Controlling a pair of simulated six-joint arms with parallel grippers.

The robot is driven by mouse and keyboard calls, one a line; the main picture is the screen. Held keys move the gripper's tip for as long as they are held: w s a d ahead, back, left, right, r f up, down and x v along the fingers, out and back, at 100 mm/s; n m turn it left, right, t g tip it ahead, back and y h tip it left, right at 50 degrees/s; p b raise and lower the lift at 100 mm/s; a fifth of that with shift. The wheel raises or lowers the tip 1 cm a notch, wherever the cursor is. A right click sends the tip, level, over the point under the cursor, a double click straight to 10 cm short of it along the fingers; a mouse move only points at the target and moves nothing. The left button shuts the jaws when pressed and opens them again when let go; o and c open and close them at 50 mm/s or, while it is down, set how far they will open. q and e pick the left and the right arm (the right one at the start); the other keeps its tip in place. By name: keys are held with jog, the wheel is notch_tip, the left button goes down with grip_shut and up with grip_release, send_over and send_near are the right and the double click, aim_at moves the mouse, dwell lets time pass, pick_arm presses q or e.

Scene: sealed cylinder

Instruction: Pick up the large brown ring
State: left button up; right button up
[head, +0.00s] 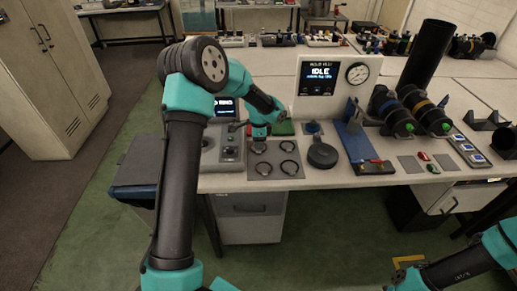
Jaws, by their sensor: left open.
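Several dark round rings lie on a grey plate (276,174) near the bench's front edge. One is the front left ring (263,168), another the front right ring (290,167), another the back right ring (287,146). At this size I cannot tell which ring is the large brown one. My left gripper (259,147) points down over the plate's back left corner, open, and partly hides the spot there. I cannot tell whether its fingers touch a ring. My right arm shows at the bottom right, but its gripper does not show.
A control box (230,146) stands left of the plate. A black round knob-like part (322,155) and a blue stand (352,135) are to its right. Behind are a white gauge panel with an IDLE screen (318,76), two banded cylinders (422,111) and a tall black tube (427,52).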

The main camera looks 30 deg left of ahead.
aim_at(259, 152)
pick_arm(q)
jog(key=shift+f, duration=2.35)
jog(key=shift+c, duration=0.3)
grip_shut()
jog(key=shift+w+a+r, duration=0.1)
jog(key=shift+r, duration=0.35)
notch_tip(259, 152, up, 3)
jog(key=shift+f, duration=0.1)
jog(key=s+d, duration=0.2)
jog(key=s, duration=0.2)
jog(key=s+d+r, duration=0.1)
jog(key=s+d, duration=0.2)
jog(key=s, duration=0.2)
jog(key=s+d, duration=0.3)
jog(key=s, duration=0.1)
jog(key=shift+s+d+r, duration=0.15)
jog(key=shift+s+d, duration=0.1)
jog(key=shift+s, duration=0.1)
